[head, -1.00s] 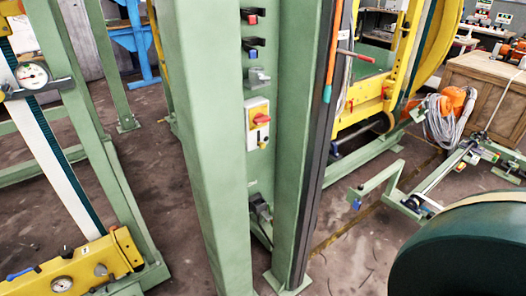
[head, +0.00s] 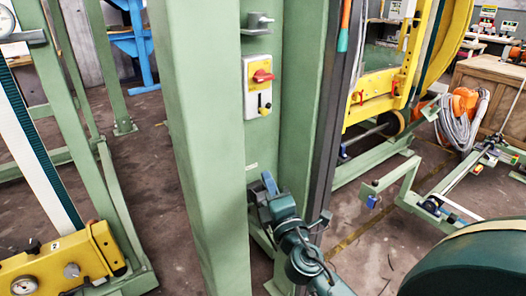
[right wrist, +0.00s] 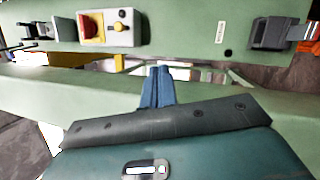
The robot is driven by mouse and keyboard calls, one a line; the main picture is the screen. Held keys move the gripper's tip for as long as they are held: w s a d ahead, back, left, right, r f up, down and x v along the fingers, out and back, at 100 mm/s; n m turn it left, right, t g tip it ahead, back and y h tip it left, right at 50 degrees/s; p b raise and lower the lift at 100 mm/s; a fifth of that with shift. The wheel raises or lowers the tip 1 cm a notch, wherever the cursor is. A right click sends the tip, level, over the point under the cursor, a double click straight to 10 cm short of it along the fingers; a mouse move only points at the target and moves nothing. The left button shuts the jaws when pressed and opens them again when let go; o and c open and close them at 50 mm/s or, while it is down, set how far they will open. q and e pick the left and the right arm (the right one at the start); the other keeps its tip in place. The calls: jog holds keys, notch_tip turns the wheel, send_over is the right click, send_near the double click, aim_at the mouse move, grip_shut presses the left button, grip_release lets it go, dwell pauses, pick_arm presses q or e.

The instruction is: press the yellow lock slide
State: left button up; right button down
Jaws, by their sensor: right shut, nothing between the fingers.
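A switch box (head: 258,87) with a red rotary knob (head: 263,76) is on the green column. Below the knob is a small yellow slide (head: 264,101) with a dark piece at it. In the right wrist view, the box (right wrist: 97,36) lies at the upper left, with the yellow slide (right wrist: 122,27) beside the red knob (right wrist: 91,25). My right gripper (head: 269,179) has its blue fingers shut and empty, in front of the column and below the box, apart from it. The fingers also show in the right wrist view (right wrist: 158,84). My left gripper is out of view.
A grey metal bracket (head: 257,22) is above the box. Green uprights (head: 195,120) flank the recessed panel on both sides. A dark grey fitting (right wrist: 272,33) is on the panel at the right of the wrist view.

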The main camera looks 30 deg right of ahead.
aim_at(263, 111)
pick_arm(q)
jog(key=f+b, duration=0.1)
jog(key=b, duration=0.2)
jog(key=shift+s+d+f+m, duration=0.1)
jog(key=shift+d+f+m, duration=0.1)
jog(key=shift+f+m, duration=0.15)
pick_arm(e)
jog(key=r+n+t, duration=0.1)
jog(key=d+r+n+t+h, duration=0.1)
jog(key=r+n+h, duration=0.1)
jog(key=r+n, duration=0.1)
jog(key=shift+w+d+t, duration=0.35)
jog(key=shift+w+t, duration=0.05)
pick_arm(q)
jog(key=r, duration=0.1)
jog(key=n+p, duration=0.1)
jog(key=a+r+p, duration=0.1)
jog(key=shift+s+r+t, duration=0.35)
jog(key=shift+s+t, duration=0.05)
pick_arm(e)
jog(key=x, duration=1)
jog(key=shift+f, duration=0.1)
pick_arm(q)
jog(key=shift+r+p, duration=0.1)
jog(key=shift+p, duration=0.2)
